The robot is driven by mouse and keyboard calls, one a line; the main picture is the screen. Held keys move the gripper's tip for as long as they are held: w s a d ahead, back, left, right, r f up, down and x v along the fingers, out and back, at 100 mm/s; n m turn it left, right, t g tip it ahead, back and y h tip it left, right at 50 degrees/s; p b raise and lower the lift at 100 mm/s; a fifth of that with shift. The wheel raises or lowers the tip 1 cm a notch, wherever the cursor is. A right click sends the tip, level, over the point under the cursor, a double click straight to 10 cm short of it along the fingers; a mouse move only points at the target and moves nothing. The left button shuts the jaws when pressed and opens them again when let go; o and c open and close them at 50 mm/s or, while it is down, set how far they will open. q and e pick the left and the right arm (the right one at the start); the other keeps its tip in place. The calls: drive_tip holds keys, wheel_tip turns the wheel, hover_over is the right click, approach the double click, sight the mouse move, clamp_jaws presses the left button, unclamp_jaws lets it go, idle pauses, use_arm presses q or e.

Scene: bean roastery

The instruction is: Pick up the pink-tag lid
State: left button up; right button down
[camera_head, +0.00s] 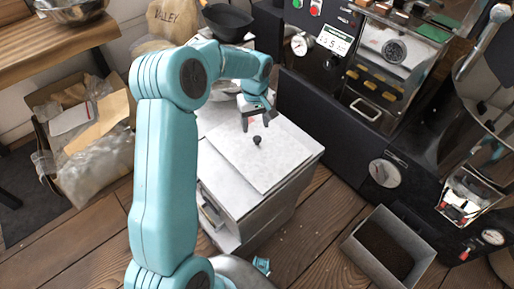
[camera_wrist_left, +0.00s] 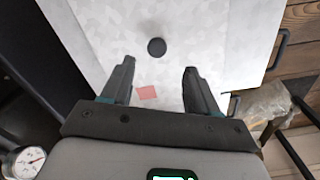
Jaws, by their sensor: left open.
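The lid (camera_head: 248,163) is a pale grey, flat square plate with a dark round knob (camera_head: 257,140). It lies on top of a pale metal bin (camera_head: 262,205). My left gripper (camera_head: 256,122) is open and empty, pointing down over the lid behind the knob. It also shows in the left wrist view (camera_wrist_left: 160,68). I cannot tell its exact height above the lid. My right gripper is not in view.
A dark roasting machine (camera_head: 330,108) with gauges stands right of the bin. An open metal box of dark contents (camera_head: 352,250) sits on the floor at lower right. A cardboard box of packaging (camera_head: 50,165) is at left. A dark pan (camera_head: 228,20) stands behind.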

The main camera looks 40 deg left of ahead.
sight(257, 138)
use_arm(q)
drive_tip(key=f+b, duration=0.1)
drive_tip(key=f, duration=0.5)
drive_tip(key=shift+w+d+f+b, duration=0.15)
drive_tip(key=shift+d+f+b, duration=0.1)
drive_tip(key=shift+b, duration=0.15)
drive_tip(key=shift+r, duration=0.1)
clamp_jaws()
